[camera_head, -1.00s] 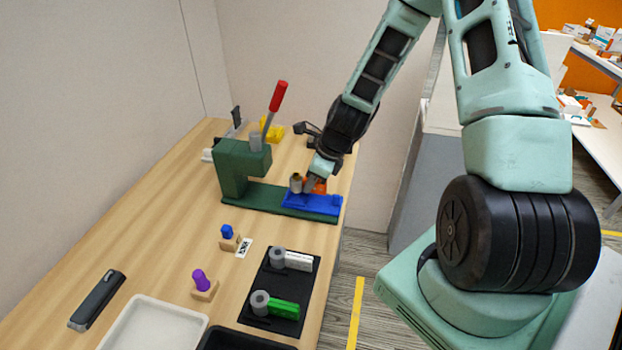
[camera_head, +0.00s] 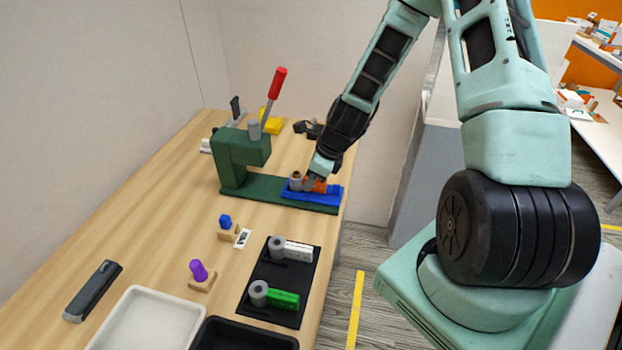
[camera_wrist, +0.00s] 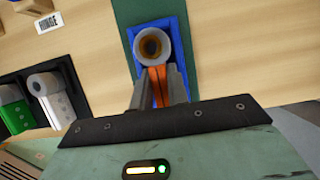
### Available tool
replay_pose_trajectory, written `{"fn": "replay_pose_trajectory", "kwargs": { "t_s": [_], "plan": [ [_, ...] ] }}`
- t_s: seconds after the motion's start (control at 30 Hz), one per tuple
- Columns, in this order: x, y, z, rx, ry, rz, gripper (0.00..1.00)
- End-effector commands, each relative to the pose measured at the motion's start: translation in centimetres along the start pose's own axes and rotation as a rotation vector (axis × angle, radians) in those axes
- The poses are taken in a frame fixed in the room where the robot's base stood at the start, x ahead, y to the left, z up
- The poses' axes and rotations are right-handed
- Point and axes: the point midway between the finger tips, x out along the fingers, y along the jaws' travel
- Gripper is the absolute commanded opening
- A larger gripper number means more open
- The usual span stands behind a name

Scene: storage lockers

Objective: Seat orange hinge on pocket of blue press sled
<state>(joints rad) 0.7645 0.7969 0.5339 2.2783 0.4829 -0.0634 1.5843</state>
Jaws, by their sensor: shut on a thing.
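My gripper (camera_wrist: 158,92) is shut on the orange hinge (camera_wrist: 158,76), gripping its flat leaf between the two fingers. The hinge also shows in the head view (camera_head: 317,186). A grey barrel with a brown centre (camera_wrist: 153,46) stands at the hinge's far end. The blue press sled (camera_wrist: 182,33) lies under the hinge and frames it on both sides in the wrist view; it also shows in the head view (camera_head: 330,195). The sled sits on the green base of the press (camera_head: 240,155). The pocket is mostly hidden, and I cannot tell whether the hinge touches its floor.
The press has a red-handled lever (camera_head: 278,83). A black fixture (camera_head: 258,302) with grey barrels, a white and a green block stands nearer. A white tray (camera_head: 150,318), a blue peg (camera_head: 226,222) and a purple peg (camera_head: 198,270) are on the table.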

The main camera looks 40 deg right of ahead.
Motion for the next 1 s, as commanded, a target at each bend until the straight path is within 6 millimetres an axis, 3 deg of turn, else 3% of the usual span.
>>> {"fn": "replay_pose_trajectory", "kwargs": {
  "t_s": [0.3, 0.33, 0.4, 0.77, 1.0],
  "plan": [
    [0.2, 0.0, -0.1, 0.000, 0.000, 0.000, 0.00],
    [0.2, 0.0, -0.1, 0.000, 0.000, 0.000, 0.22],
    [0.2, 0.0, -0.1, 0.000, 0.000, 0.000, 0.41],
    [-0.1, 0.0, -0.1, 0.000, 0.000, 0.000, 0.42],
    [-3.0, -0.1, -0.1, -0.001, 0.000, -0.006, 0.42]
  ]
}}
